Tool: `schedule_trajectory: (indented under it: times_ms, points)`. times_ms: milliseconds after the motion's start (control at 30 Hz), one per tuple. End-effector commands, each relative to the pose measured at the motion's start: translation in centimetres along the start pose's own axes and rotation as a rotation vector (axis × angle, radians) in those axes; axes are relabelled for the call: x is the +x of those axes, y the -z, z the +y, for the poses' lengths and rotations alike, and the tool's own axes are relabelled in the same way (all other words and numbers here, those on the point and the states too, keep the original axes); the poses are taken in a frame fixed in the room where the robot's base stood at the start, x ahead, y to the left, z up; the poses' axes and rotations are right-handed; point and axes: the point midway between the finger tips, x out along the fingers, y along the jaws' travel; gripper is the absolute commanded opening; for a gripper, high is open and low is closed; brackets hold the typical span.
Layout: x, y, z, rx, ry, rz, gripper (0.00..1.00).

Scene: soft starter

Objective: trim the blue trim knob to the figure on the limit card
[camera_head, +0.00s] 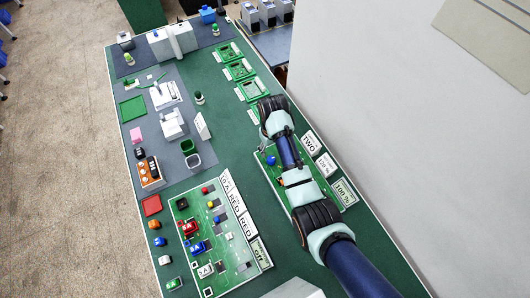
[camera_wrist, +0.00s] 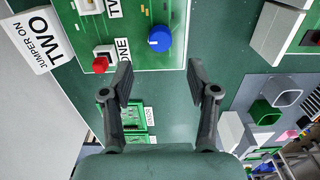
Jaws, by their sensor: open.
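The blue trim knob (camera_wrist: 159,39) is a round dial on the green board (camera_wrist: 142,20) and has a pale mark on its rim. It also shows in the head view (camera_head: 271,159), just beside my arm. In the wrist view my gripper (camera_wrist: 159,80) is open and empty. The knob lies beyond its fingertips, in line with the gap between them, and I see no contact. In the head view a card beside the board reads "100 %" (camera_head: 345,192); another small card (camera_head: 326,165) appears to read "170 %". I cannot tell which is the limit card.
A red knob or button (camera_wrist: 100,65) sits near a "ONE" label. A "JUMPER ON TWO" card (camera_wrist: 35,38) stands at the board's edge. A second board (camera_head: 215,240) with coloured parts is at the front left.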

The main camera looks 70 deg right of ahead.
Motion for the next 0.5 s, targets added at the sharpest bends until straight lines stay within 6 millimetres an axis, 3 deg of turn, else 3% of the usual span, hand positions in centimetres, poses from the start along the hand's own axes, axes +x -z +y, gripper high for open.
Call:
schedule_trajectory:
  times_ms: [233,500]
  points:
    - [1.1,0.0,0.0,0.0,0.0,-0.001,0.6]
    - [6.1,0.0,-0.1,-0.001,0.0,0.0,0.6]
